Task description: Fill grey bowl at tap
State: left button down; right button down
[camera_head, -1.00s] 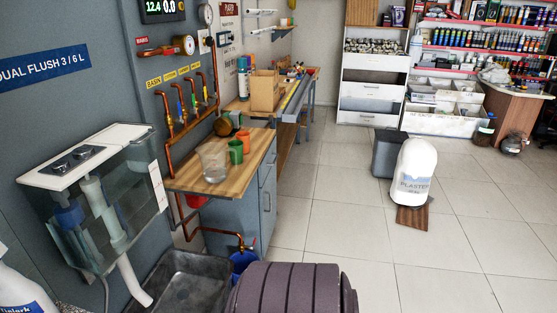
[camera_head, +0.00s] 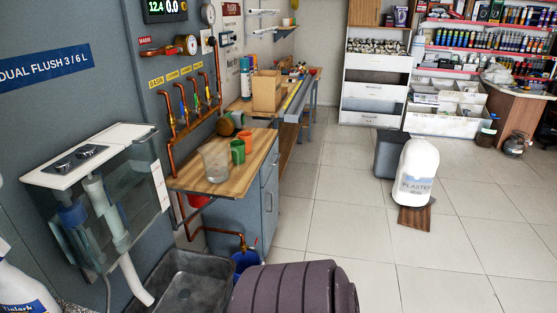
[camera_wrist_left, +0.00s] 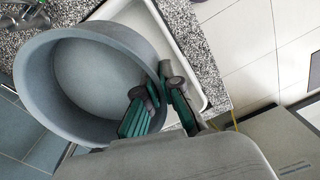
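The grey bowl (camera_wrist_left: 95,75) fills the left half of the left wrist view, tilted with its opening towards the camera. Its visible inside looks empty. My left gripper (camera_wrist_left: 160,93) is at the bowl's right rim, with one finger inside and one outside, closed on the wall. A metal tap-like fitting (camera_wrist_left: 35,18) shows at the top left corner of that view, partly cut off. In the head view a brass tap (camera_head: 244,245) sits low on a copper pipe, above a blue bucket (camera_head: 246,262). The bowl and both grippers are out of the head view.
Beside the bowl are a white tray or basin edge (camera_wrist_left: 188,45) and a granite counter (camera_wrist_left: 205,50). In the head view, a dark sink (camera_head: 190,285) is at lower left, below a glass cistern (camera_head: 110,205). A wooden bench (camera_head: 240,180) holds cups. The tiled floor (camera_head: 340,220) is mostly clear.

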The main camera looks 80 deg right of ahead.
pick_arm(q)
jog(key=shift+r, duration=2.65)
jog(key=s+a+f+m, duration=0.5)
jog(key=a+f+m, duration=0.2)
jog(key=m, duration=0.7)
jog(key=shift+f, duration=1.25)
